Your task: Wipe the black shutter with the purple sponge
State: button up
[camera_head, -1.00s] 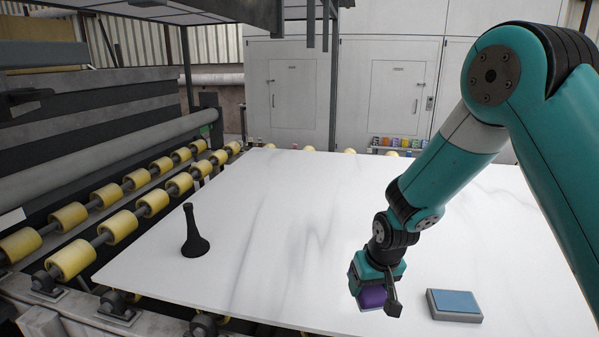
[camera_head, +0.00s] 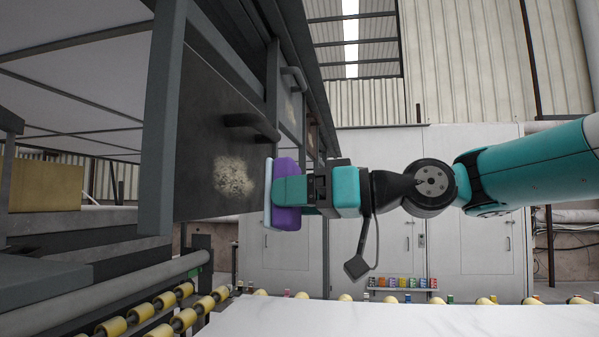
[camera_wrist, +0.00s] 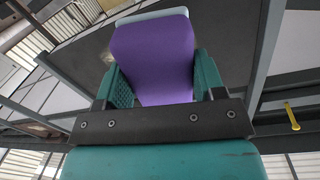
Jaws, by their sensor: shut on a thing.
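The purple sponge (camera_head: 287,217) has a pale face turned left, toward the black shutter (camera_head: 205,150). My gripper (camera_head: 290,190) is shut on the sponge and holds it just right of the shutter. The sponge also fills the middle of the wrist view (camera_wrist: 153,55), between my two green fingers. The shutter is a dark upright panel with a handle and a pale, speckled dirty patch (camera_head: 233,176) left of the sponge. In the head view I cannot tell whether the pale face touches the shutter.
A dark frame post (camera_head: 163,120) stands at the shutter's near edge, and a handle (camera_head: 252,124) sticks out above the sponge. Yellow rollers (camera_head: 165,307) and the white slab (camera_head: 320,318) lie below. Small coloured items (camera_head: 402,283) sit on a shelf behind. The air below the arm is open.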

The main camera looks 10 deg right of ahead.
aim_at(292, 172)
jog(key=shift+n+g+y, duration=0.4)
jog(key=shift+y, duration=0.2)
jog(key=s+r, duration=0.1)
jog(key=s+a+r, duration=0.1)
jog(key=r, duration=0.1)
jog(key=shift+s+r, duration=0.2)
jog(key=shift+s, duration=0.2)
jog(key=shift+p+x, duration=1.15)
jog(key=shift+x, duration=0.75)
jog(key=shift+p+x, duration=0.35)
jog(key=shift+x, duration=0.6)
jog(key=shift+x, duration=0.95)
jog(key=shift+w+f, duration=0.1)
jog(key=shift+f, duration=0.05)
